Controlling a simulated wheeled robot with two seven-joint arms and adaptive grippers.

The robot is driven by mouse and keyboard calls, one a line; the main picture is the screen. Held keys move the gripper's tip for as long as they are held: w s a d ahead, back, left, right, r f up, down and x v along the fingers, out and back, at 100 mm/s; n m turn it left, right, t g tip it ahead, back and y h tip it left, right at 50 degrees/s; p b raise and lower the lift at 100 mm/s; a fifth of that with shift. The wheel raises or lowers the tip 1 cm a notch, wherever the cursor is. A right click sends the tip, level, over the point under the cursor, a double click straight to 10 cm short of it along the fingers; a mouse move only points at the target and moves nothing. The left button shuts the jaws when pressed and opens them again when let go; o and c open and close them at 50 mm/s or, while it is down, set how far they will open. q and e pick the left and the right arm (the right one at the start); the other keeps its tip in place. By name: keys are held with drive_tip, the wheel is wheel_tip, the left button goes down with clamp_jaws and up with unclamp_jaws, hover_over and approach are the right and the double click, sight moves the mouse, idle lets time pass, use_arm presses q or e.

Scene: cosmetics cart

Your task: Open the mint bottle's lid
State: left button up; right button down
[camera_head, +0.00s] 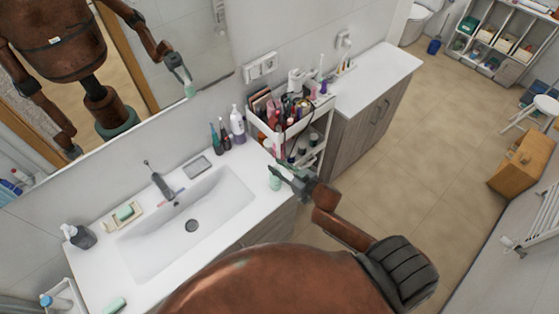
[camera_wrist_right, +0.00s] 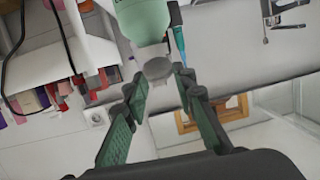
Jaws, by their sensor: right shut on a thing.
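The mint bottle (camera_head: 274,184) is at the right end of the washbasin counter, beside my right gripper (camera_head: 281,172). In the right wrist view the mint bottle (camera_wrist_right: 143,17) fills the top middle, with its pale lid (camera_wrist_right: 157,67) pointing toward the gripper. The fingertips of my right gripper (camera_wrist_right: 160,80) are on either side of the lid, shut on it. The lid still appears to be against the bottle's neck. From the head, the gripper partly hides the lid. My left gripper is not in view.
A white cart (camera_head: 292,130) full of cosmetics stands just behind the gripper. Several bottles (camera_head: 237,125) stand at the wall behind the basin (camera_head: 160,240). A soap dish (camera_head: 123,216) and dark dispenser (camera_head: 80,237) are at the left. A mirror (camera_head: 140,100) shows my reflection.

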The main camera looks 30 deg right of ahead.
sight(272, 165)
drive_tip(key=g+p, duration=0.1)
drive_tip(key=r+g+p, duration=0.1)
drive_tip(key=shift+w+r+h+p, duration=0.1)
drive_tip(key=shift+w+h+p, duration=0.2)
drive_tip(key=shift+p, duration=0.05)
drive_tip(key=shift+w+a+r+g, duration=0.1)
drive_tip(key=shift+w+g, duration=0.1)
drive_tip(key=shift+g, duration=0.2)
drive_tip(key=c, duration=2.7)
unclamp_jaws()
drive_tip(key=g, duration=0.2)
drive_tip(key=w+g+h, duration=0.1)
drive_tip(key=w+g, duration=0.1)
drive_tip(key=g, duration=0.1)
drive_tip(key=shift+a+g+h, duration=0.3)
drive_tip(key=shift+a+h, duration=0.05)
drive_tip(key=shift+h, duration=0.05)
drive_tip(key=shift+c, duration=0.2)
drive_tip(key=shift+w+a+f+g+h, duration=0.2)
drive_tip(key=shift+g+h, duration=0.1)
drive_tip(key=shift+g, duration=0.6)
drive_tip(key=shift+s+d+f, duration=0.1)
drive_tip(key=shift+f, duration=0.05)
clamp_jaws()
drive_tip(key=o, duration=0.8)
unclamp_jaws()
drive_tip(key=shift+o, duration=1.7)
